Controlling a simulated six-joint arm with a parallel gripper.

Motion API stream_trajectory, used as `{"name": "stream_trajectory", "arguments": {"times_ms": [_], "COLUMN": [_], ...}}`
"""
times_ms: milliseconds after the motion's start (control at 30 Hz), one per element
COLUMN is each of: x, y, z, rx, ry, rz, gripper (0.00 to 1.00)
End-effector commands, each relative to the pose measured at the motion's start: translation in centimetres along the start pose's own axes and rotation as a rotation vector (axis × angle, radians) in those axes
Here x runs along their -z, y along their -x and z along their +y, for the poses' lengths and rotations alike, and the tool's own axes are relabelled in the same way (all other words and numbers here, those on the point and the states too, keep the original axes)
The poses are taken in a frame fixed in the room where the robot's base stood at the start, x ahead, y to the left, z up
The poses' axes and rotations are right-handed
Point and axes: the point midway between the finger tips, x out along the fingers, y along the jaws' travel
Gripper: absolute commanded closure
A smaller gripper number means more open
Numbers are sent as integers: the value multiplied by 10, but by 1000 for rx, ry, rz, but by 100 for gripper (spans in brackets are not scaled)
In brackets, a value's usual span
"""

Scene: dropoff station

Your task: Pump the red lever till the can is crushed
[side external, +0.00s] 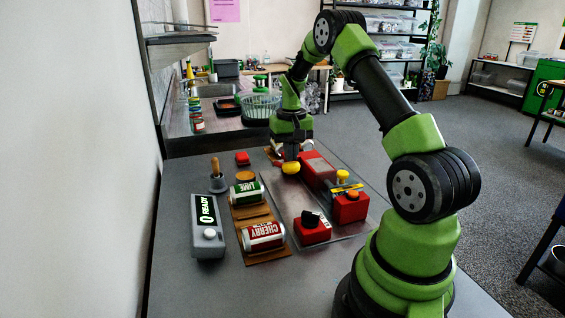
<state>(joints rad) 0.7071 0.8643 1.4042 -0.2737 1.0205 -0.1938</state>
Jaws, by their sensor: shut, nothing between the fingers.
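My gripper (291,153) points down at the far part of the metal plate, shut and empty. A yellow ball knob (290,168) shows directly below it, beside a long red block (319,171); I cannot tell whether the fingers touch the knob. No red lever arm shows clearly; it may be hidden behind the gripper. A green-labelled LIME can (247,193) and a red CHERRY can (263,237) lie on their sides on brown pads left of the plate. Both look uncrushed. A grey box (207,240) has a display reading "0 READY".
A red box with a black knob (311,226) and a red box with orange and yellow tops (350,203) stand nearer on the plate (278,193). The grey table (190,295) is clear in front.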

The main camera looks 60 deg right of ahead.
Motion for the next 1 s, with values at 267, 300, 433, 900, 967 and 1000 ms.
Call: {"name": "stream_trajectory", "arguments": {"times_ms": [267, 300, 433, 900, 967, 1000], "x": [-3, -4, -7, -9, -9, -10], "y": [-12, -16, -25, -32, -36, -39], "z": [0, 0, 0, 0, 0, 0], "rx": [0, -1, -1, -1, -1, -1], "ry": [0, 1, 1, 1, 2, 2], "rz": [-4, -4, -4, -3, -4, -5], "gripper": [100, 100, 100, 100, 100, 100]}}
